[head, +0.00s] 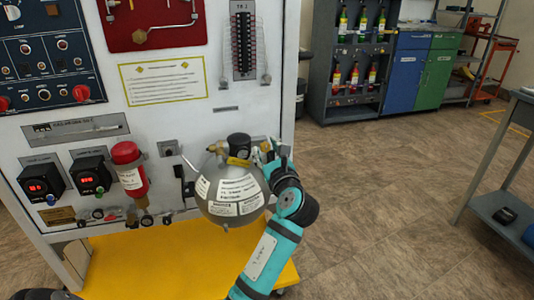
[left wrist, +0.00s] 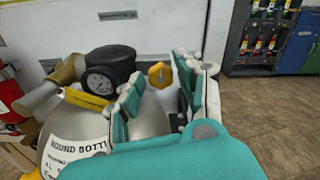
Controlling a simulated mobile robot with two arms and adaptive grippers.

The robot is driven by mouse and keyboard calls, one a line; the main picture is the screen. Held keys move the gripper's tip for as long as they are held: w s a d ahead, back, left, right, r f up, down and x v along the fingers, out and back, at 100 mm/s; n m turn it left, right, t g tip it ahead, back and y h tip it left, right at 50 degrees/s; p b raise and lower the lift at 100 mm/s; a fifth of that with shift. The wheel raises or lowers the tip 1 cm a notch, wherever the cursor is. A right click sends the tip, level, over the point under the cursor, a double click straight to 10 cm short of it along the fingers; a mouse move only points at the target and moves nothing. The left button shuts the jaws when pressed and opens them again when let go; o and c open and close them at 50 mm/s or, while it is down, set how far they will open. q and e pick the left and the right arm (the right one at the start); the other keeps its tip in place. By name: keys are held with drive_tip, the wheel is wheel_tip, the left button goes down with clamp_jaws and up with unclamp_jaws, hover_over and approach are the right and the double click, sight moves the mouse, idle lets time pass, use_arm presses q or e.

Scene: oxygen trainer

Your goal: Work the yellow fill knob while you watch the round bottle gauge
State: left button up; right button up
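The round bottle (head: 236,190) is a grey sphere with white labels, standing in front of the white panel. Its black-cased round gauge (head: 239,145) sits on top; the dial (left wrist: 100,82) faces the left wrist camera, but its reading is too small to tell. The yellow fill knob (left wrist: 160,75) is right of the gauge in the left wrist view. My left gripper (head: 272,150) is at the right of the bottle's top. Its fingers (left wrist: 158,92) are apart, with the knob showing beyond the gap; I cannot tell whether they touch it. My right gripper is not in view.
The white trainer panel (head: 205,118) rises close behind the bottle, with a red cylinder (head: 130,168) and two red-lit displays on the left. A yellow base (head: 130,262) lies below. A grey table (head: 515,115) stands at the right, with open floor (head: 390,190) between.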

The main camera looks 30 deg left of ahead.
use_arm(q)
drive_tip(key=shift+w+a, duration=0.15)
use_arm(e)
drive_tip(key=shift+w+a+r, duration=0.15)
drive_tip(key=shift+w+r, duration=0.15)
use_arm(q)
drive_tip(key=shift+c, duration=0.2)
clamp_jaws()
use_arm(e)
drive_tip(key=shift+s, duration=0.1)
